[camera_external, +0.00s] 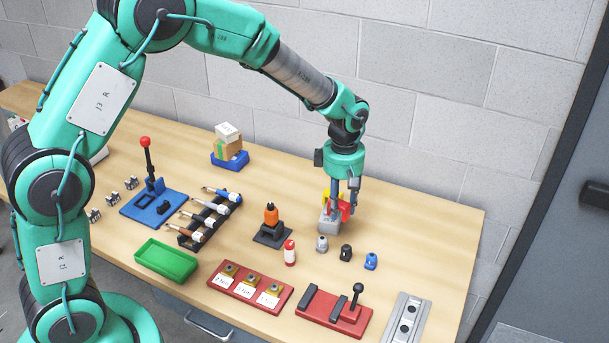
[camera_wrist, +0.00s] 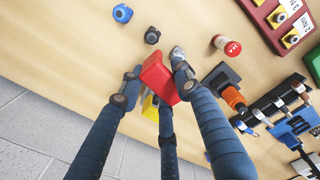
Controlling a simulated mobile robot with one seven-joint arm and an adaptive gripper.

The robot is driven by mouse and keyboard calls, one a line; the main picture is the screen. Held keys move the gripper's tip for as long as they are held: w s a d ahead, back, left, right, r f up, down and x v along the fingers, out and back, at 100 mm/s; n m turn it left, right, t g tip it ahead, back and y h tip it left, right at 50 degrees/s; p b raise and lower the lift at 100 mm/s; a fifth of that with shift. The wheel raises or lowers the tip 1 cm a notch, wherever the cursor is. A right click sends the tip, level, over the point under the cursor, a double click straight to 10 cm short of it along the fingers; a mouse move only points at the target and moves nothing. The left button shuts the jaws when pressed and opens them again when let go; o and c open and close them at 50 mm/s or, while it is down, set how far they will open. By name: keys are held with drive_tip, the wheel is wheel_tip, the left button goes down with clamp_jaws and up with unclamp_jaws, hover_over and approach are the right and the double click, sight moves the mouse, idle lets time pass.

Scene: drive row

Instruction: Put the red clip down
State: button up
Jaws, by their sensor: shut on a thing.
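The red clip (camera_external: 345,209) is held between the fingers of my gripper (camera_external: 336,208), over the right part of the wooden table. In the wrist view the red clip (camera_wrist: 158,77) sits between the dark fingers, with a yellow piece (camera_wrist: 150,108) beside it, partly hidden.
Small grey (camera_external: 321,244), black (camera_external: 346,253) and blue (camera_external: 371,262) pieces stand in front of the gripper. A red-capped bottle (camera_external: 290,254) and an orange-handled tool (camera_external: 271,216) stand to the left. Bare table lies right of the gripper; a block wall stands behind.

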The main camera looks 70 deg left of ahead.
drive_tip(key=d+m, duration=0.2)
drive_tip(key=d, duration=1.3)
drive_tip(key=f, duration=0.6)
drive_tip(key=a+f, duration=0.1)
drive_tip(key=f, duration=0.2)
drive_tip(key=shift+w+f, duration=0.2)
drive_tip(key=shift+f, duration=0.15)
hover_over(406, 266)
drive_tip(key=shift+f+b, duration=0.45)
drive_tip(key=shift+f, duration=0.35)
drive_tip(key=shift+f+b, duration=0.3)
drive_tip(key=shift+f, duration=1.4)
drive_tip(key=shift+s+f, duration=0.1)
drive_tip(key=shift+f, duration=0.05)
